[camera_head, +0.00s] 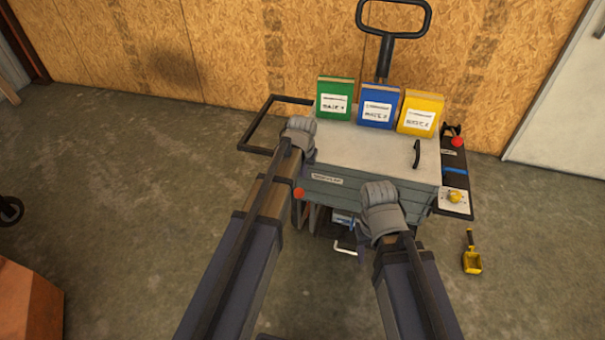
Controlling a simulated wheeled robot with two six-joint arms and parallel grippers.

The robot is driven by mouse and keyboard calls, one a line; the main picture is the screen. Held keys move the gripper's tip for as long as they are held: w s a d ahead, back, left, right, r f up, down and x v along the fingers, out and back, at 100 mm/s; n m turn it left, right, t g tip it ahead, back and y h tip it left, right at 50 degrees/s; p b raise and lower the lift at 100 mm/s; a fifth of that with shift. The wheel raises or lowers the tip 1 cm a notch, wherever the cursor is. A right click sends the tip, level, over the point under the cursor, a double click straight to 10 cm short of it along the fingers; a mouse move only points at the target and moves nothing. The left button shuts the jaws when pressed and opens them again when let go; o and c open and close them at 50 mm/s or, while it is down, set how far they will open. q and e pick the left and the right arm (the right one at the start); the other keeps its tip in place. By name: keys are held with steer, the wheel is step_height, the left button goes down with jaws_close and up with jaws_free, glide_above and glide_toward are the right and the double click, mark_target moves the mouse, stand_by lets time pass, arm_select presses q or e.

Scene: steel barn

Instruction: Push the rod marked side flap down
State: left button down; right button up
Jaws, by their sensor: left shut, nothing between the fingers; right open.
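A grey cart (350,196) with a pale top (375,147) stands against the wall. A black frame (258,130) juts out from its left side, and a dark panel (455,166) with a red knob, a blue band and a yellow knob is on its right side. I cannot read any mark that picks out the rod marked side flap. My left gripper (301,124) is shut and empty at the top's left edge, right of the black frame. My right gripper (378,190) is open in front of the cart's front face; whether it touches is unclear.
Green (334,102), blue (377,107) and yellow (420,113) boxes stand at the back of the top. A black handle (417,153) rises at its right. A yellow scoop (472,256) lies on the floor at right. An orange box (28,305) is at lower left. The left floor is mostly clear.

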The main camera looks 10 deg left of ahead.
mark_target(301, 189)
arm_select(q)
steer(key=b+x, duration=0.3)
steer(key=s+b+x, duration=0.1)
steer(key=x, duration=0.1)
steer(key=shift+w+a+f, duration=0.1)
steer(key=shift+f, duration=0.25)
steer(key=shift+a+f+b, duration=0.15)
steer(key=shift+f+b, duration=0.4)
steer(key=shift+b, duration=0.2)
step_height(301, 189, down, 8)
steer(key=b, duration=0.7)
steer(key=shift+r+b, duration=0.15)
steer(key=shift+b, duration=0.2)
steer(key=shift+s+r, duration=0.15)
steer(key=shift+s, duration=0.05)
steer(key=shift+r, duration=0.15)
